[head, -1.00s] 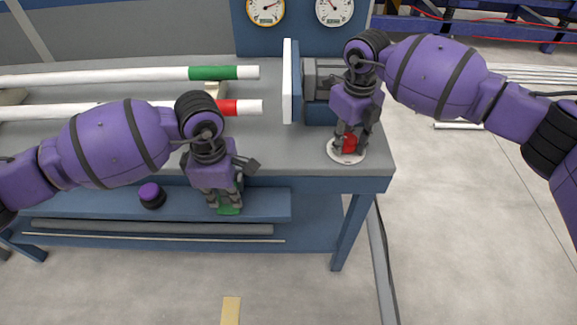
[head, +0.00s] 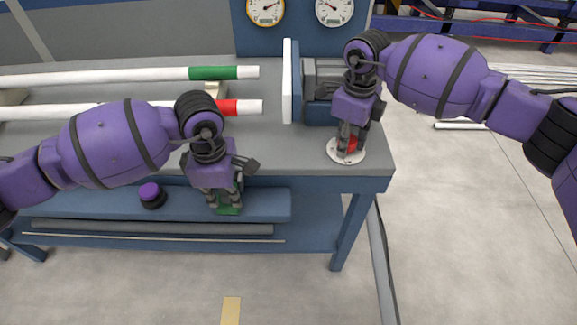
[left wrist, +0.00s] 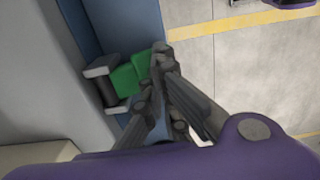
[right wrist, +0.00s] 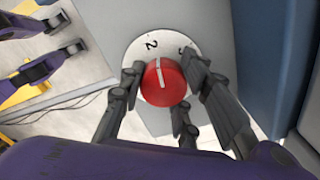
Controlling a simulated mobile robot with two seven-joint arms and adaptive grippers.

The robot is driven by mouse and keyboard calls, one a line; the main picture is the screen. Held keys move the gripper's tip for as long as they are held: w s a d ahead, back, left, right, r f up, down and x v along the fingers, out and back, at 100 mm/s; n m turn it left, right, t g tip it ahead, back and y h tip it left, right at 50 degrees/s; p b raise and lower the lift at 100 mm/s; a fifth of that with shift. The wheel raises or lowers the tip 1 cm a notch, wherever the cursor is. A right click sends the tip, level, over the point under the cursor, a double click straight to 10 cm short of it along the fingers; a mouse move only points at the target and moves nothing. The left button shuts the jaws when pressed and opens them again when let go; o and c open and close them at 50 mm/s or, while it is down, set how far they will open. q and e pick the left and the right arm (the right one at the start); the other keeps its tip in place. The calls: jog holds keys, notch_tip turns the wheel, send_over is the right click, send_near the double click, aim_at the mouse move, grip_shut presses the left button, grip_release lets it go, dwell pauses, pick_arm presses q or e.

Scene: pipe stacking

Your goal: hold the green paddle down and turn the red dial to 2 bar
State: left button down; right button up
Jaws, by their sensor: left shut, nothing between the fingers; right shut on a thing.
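The red dial (right wrist: 164,84) sits on a white numbered disc (head: 333,155) at the bench's right front corner. In the right wrist view its white line points close to the printed 2, with another number to the right. My right gripper (head: 349,143) is shut on the dial, with fingers around its sides. The green paddle (right wrist: 0,0) is not in the right wrist view; it shows in the left wrist view (left wrist: 126,79) and low at the bench front (head: 229,211). My left gripper (left wrist: 161,50) is shut and empty, its fingertips at the paddle, partly covering it; contact is unclear.
Two gauges (head: 265,10) stand at the back of the bench. White pipes with green (head: 212,73) and red bands lie on the left. A purple-topped button (head: 150,193) is on the lower blue ledge, left of my left gripper.

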pick_arm(q)
jog(key=shift+r, duration=0.1)
pick_arm(e)
jog(key=shift+d+f, duration=0.35)
jog(key=shift+d, duration=0.1)
pick_arm(q)
jog(key=shift+r, duration=1.9)
pick_arm(e)
jog(key=o, duration=0.8)
pick_arm(q)
jog(key=shift+w+f, duration=0.1)
jog(key=shift+w, duration=0.05)
pick_arm(e)
jog(key=o, duration=0.4)
jog(key=shift+f, duration=0.1)
jog(key=shift+a, duration=0.1)
pick_arm(q)
jog(key=shift+d, duration=0.1)
pick_arm(e)
jog(key=shift+a+r, duration=0.2)
jog(key=shift+w+r, duration=0.15)
jog(key=shift+r, duration=3.45)
